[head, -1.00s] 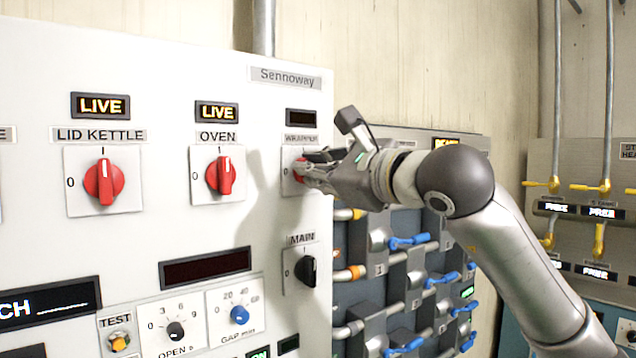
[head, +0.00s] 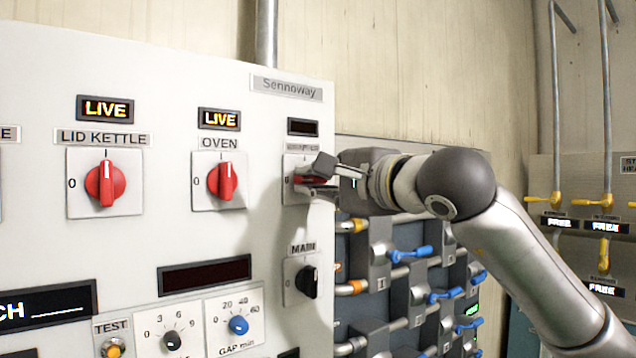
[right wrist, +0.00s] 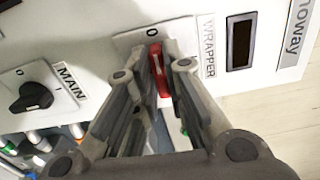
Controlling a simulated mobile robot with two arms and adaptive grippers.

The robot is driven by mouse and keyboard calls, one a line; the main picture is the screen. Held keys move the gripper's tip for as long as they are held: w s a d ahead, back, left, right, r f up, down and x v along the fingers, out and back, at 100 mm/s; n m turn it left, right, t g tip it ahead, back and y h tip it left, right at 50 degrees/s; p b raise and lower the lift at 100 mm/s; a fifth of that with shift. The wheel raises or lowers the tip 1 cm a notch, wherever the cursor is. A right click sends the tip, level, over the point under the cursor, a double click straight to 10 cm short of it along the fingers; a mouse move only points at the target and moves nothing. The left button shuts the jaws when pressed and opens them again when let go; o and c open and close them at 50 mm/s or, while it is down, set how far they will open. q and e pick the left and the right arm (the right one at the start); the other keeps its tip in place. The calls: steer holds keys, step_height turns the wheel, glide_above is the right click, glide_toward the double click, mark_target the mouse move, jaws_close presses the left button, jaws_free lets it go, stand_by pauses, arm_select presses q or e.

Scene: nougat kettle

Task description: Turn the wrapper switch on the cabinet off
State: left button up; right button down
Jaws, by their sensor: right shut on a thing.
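The wrapper switch (head: 306,180) is a red rotary handle on a square plate at the right edge of the white cabinet. My right gripper (head: 320,179) is shut on it, with one finger above and one below, and partly hides the handle and the WRAPPER label. In the right wrist view the red handle (right wrist: 159,72) lies between both fingers, its end toward the 0 mark, so it lies sideways on the cabinet. The small wrapper display (head: 302,127) above it is dark. My left gripper is not in view.
The main switch (head: 306,281), black, sits close below. The oven switch (head: 222,181) and lid kettle switch (head: 105,184) are upright, their displays reading LIVE. Grey valve blocks with blue handles (head: 411,254) stand right of the cabinet, under my arm.

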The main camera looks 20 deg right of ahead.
steer(key=shift+n, duration=0.3)
stand_by(0.4)
steer(key=c, duration=1.5)
jaws_free()
steer(key=v, duration=1.2)
